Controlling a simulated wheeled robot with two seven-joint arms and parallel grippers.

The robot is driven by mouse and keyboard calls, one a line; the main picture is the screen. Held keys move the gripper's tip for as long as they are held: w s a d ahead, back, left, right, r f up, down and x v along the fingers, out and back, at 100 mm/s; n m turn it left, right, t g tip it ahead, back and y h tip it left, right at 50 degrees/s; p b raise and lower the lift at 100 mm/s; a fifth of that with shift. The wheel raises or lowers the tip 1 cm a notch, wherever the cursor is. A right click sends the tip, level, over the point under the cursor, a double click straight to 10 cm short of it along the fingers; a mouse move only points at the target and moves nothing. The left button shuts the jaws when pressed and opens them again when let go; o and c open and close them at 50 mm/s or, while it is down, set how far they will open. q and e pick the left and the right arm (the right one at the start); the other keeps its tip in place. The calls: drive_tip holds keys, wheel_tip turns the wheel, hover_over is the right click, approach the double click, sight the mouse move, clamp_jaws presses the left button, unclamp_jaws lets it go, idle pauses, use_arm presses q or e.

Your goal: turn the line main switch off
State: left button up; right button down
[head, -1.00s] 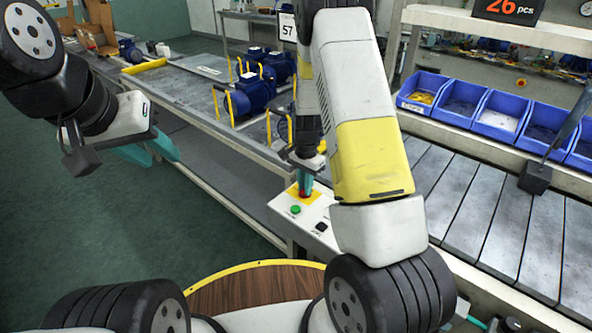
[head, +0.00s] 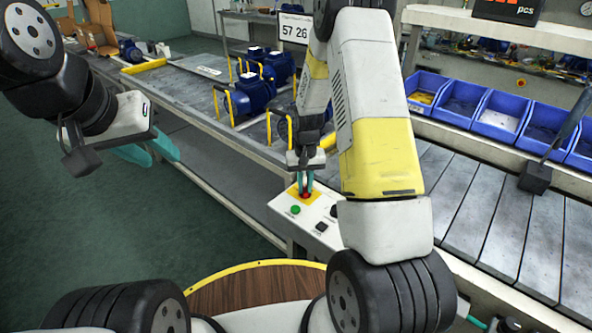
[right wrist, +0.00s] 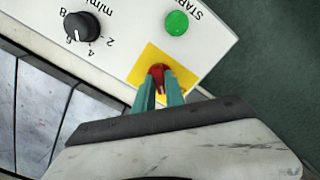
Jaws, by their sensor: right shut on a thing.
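The red main switch (right wrist: 158,71) sits on a yellow plate (right wrist: 146,62) on the white control panel (right wrist: 222,38). In the head view the switch (head: 306,194) shows as a small red spot between my fingertips. My right gripper (right wrist: 160,82) points down at the panel, its two teal fingers shut on the red switch, one on each side. It also shows in the head view (head: 306,184). The fingers hide part of the switch, and I cannot read its position marks. My left gripper (head: 148,152) hangs empty at the left with its teal fingers apart.
A green START button (right wrist: 177,23) and a black dial (right wrist: 82,27) sit close to the switch. A black rocker (head: 321,227) is lower on the panel. A bench with blue motors (head: 250,95) stands behind; a slatted conveyor (head: 480,205) and blue bins (head: 497,110) are right.

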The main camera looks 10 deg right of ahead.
sight(305, 188)
drive_tip(key=n, duration=0.4)
drive_tip(key=shift+n, duration=2.1)
drive_tip(key=c, duration=1.4)
unclamp_jaws()
wheel_tip(305, 188, up, 8)
drive_tip(key=shift+f, duration=0.1)
